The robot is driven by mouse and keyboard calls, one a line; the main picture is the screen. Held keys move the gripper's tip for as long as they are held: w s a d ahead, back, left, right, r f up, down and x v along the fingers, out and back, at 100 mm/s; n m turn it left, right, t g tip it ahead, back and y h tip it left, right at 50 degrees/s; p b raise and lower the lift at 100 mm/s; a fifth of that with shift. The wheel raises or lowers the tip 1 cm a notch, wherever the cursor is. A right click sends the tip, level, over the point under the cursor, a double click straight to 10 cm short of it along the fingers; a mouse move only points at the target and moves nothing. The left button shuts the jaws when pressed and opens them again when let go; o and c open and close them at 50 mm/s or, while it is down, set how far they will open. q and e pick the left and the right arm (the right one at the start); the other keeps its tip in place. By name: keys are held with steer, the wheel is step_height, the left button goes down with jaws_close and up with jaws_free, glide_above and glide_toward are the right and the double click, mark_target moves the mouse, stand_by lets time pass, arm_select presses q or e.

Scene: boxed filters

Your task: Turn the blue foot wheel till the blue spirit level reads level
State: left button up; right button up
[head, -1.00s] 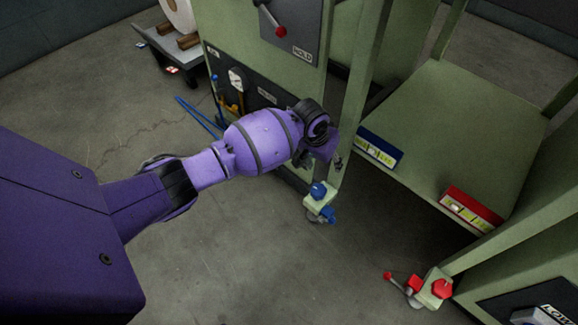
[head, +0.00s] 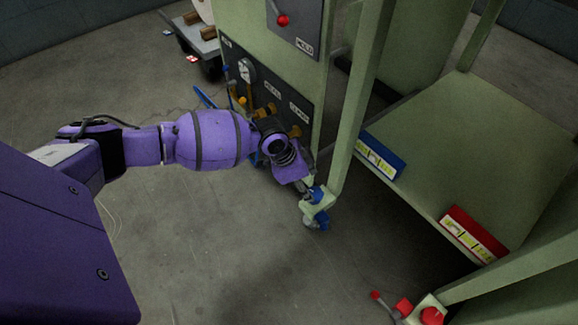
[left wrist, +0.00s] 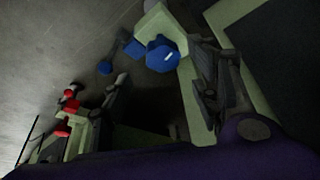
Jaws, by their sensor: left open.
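The blue foot wheel (head: 317,195) sits on a pale green foot bracket at the bottom of the machine's near post. My right gripper is out of view.
A red spirit level (head: 473,234) lies farther right on the same shelf (head: 470,140). A red foot wheel (head: 431,316) and red-tipped lever are at the lower right. The green post (head: 357,110) stands right beside my left gripper. The floor in front is clear.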

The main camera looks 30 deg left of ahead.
mark_target(315, 194)
arm_select(q)
steer(key=b+x, duration=0.1)
steer(key=x, duration=0.1)
steer(key=b+x, duration=0.1)
steer(key=x, duration=0.2)
steer(key=shift+w+d+f+b, duration=0.15)
steer(key=shift+w+b, duration=0.15)
steer(key=shift+b, duration=0.1)
steer(key=shift+w+d+f+b, duration=0.2)
steer(key=shift+f+b, duration=0.1)
steer(key=shift+f, duration=0.25)
steer(key=shift+s, duration=0.1)
steer(key=c, duration=1.1)
steer(key=shift+m, duration=0.5)
steer(key=o, duration=1.1)
